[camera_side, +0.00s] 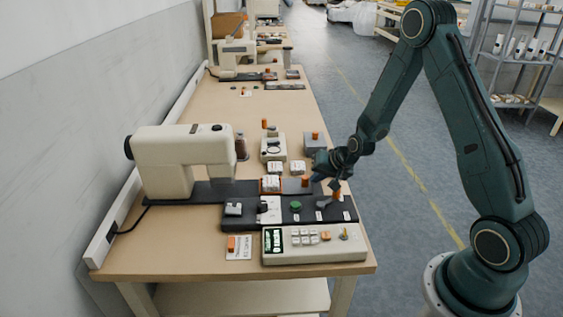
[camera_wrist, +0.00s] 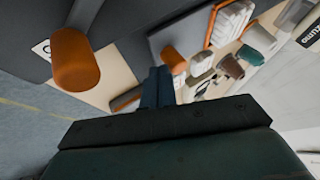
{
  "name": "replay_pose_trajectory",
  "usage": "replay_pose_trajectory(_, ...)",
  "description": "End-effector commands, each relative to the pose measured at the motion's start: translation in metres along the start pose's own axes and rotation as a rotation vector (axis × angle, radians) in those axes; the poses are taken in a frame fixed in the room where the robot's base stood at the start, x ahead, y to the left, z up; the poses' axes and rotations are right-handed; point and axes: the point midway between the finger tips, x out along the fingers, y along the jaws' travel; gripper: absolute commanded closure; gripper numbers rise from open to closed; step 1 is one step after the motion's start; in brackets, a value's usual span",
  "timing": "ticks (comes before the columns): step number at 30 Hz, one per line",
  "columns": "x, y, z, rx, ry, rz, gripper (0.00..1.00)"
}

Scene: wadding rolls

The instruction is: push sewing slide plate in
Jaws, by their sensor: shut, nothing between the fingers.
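The sewing slide plate (camera_side: 291,187) looks like a flat grey plate with an upright orange knob (camera_side: 305,181), to the right of an orange-edged opening with white pieces in it. In the wrist view the plate (camera_wrist: 182,33) and its knob (camera_wrist: 173,60) lie just ahead of the fingers. The sewing machine (camera_side: 185,158) is cream, with a dark bed. My gripper (camera_side: 317,178) is shut and empty, low at the right side of the knob. In the wrist view its fingertips (camera_wrist: 158,74) are close to the knob; I cannot tell whether they touch.
A second orange knob (camera_wrist: 75,62) stands near the fingers on the dark panel (camera_side: 285,216). A keypad box (camera_side: 313,244) sits at the table's front. Small boxes (camera_side: 273,147) stand behind the plate. The table's right edge is close; the table behind is mostly clear.

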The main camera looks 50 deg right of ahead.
Motion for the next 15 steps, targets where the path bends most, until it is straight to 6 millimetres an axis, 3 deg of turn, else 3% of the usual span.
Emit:
replay_pose_trajectory(10, 0.001, -0.002, 0.0, -0.001, -0.001, 0.0, 1.0)
replay_pose_trajectory(15, 0.007, -0.014, 0.002, -0.005, -0.002, -0.002, 1.0)
